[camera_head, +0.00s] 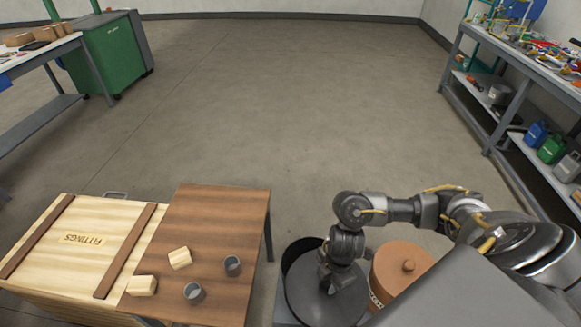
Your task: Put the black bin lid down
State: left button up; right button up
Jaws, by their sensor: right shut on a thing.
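The black bin lid (308,302) is a dark round disc at the bottom centre of the head view. My right gripper (334,284) reaches down onto its top and is shut on it, though the arm hides most of the grip. The dark rim of a round black bin (293,252) shows behind the lid. The lid overlaps it in the picture and is offset toward me. I cannot tell whether the lid touches the bin or is held above it. My left gripper is out of view.
A terracotta-coloured lidded pot (408,267) stands just right of the lid. A brown table (225,217) with two wooden blocks and two grey cups is on the left, beside a wooden FITTINGS crate (100,212). Shelving (487,75) lines the right. The floor beyond is clear.

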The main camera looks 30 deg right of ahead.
jog(key=w+a+r+m, duration=0.1)
jog(key=w+a, duration=0.1)
jog(key=w+a+r+m, duration=0.1)
jog(key=a+r+m, duration=0.1)
jog(key=a, duration=0.1)
jog(key=w+a+r+m, duration=0.1)
jog(key=w+a+r, duration=0.1)
jog(key=shift+w+a+t, duration=0.3)
jog(key=shift+w, duration=0.05)
jog(key=w+r+m, duration=0.3)
jog(key=r+m, duration=0.2)
jog(key=m, duration=0.2)
jog(key=shift+w+d+r+h, duration=0.35)
jog(key=shift+w+h, duration=0.05)
